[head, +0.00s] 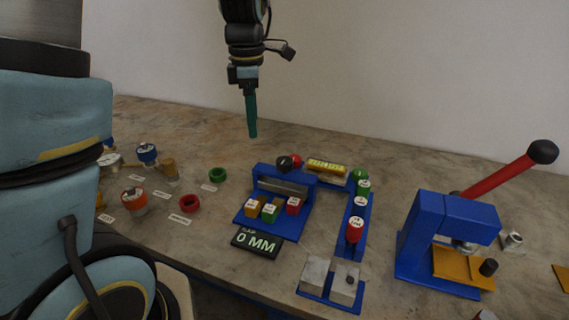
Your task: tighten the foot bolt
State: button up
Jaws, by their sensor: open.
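My gripper (252,118) hangs above the back part of the worktop with its teal fingers pointing down. It is seen edge-on, apart from everything below, and nothing shows between the fingers. The foot bolt cannot be picked out with certainty. A small dark stud (349,281) shows on one of two grey metal blocks (316,272) on a blue base plate at the front. A dark knob (488,267) stands on the yellow plate of the blue press (428,235) at right. Which of these, if either, is the foot bolt cannot be told.
A blue fixture (285,182) with coloured, labelled blocks stands mid-table, behind a "0 MM" display (257,242). The press's long red lever (497,174) rises at right. Flanged pieces, rings and labels (180,219) lie at left. The back strip of the worktop is mostly clear.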

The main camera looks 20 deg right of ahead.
aim_at(284, 160)
jog(key=s+d+n+b, duration=0.1)
jog(key=s+d+n, duration=0.1)
jog(key=d+n, duration=0.35)
jog(key=shift+m, duration=0.85)
jog(key=f, duration=0.3)
jog(key=d+f+p, duration=0.1)
jog(key=f, duration=0.7)
jog(key=shift+d, duration=0.15)
grip_shut()
jog(key=shift+p, duration=0.3)
